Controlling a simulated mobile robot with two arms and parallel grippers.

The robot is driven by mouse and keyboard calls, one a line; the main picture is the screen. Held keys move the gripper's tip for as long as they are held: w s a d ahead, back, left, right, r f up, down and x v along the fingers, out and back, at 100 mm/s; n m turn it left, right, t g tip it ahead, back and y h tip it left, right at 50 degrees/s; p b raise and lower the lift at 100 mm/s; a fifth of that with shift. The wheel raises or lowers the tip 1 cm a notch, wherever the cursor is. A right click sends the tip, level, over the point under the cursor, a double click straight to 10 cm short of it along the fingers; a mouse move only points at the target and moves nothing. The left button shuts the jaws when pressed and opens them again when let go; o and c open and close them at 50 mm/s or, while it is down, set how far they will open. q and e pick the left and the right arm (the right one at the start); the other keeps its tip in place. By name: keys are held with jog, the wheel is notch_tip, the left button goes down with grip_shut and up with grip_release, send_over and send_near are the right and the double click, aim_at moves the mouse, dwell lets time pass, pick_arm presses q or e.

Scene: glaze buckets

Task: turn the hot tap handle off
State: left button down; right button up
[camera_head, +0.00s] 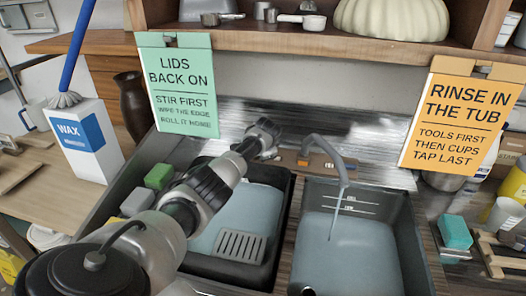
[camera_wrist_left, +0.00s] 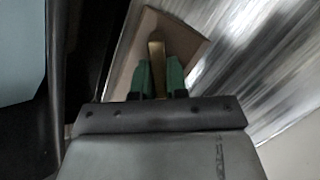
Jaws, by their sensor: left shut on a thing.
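My left gripper (camera_wrist_left: 159,76) is shut on a narrow brass-coloured handle (camera_wrist_left: 156,52), between its two green finger pads in the left wrist view. The handle stands over a brown block (camera_wrist_left: 186,44). In the head view my left arm reaches across the left basin to the back of the sink, and its own wrist hides the fingers and the held handle. The grey tap spout (camera_head: 325,150) arches to the right of my gripper. A thin stream of water (camera_head: 333,222) runs from it. No hot or cold mark is legible. My right gripper is out of view.
Water stands in the right basin (camera_head: 402,235). The left basin (camera_head: 283,222) holds a grey slotted piece (camera_head: 240,246). A green sign (camera_head: 178,90) and an orange sign (camera_head: 458,118) hang from the shelf above. A wax box (camera_head: 85,140) stands at left.

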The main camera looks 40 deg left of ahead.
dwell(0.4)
pick_arm(q)
jog(key=c, duration=1.1)
grip_release()
jog(key=shift+c, duration=0.2)
jog(key=shift+r, duration=0.1)
jog(key=shift+s+d+r, duration=0.1)
jog(key=shift+d+r, duration=0.05)
jog(key=shift+r, duration=0.05)
jog(key=v, duration=1)
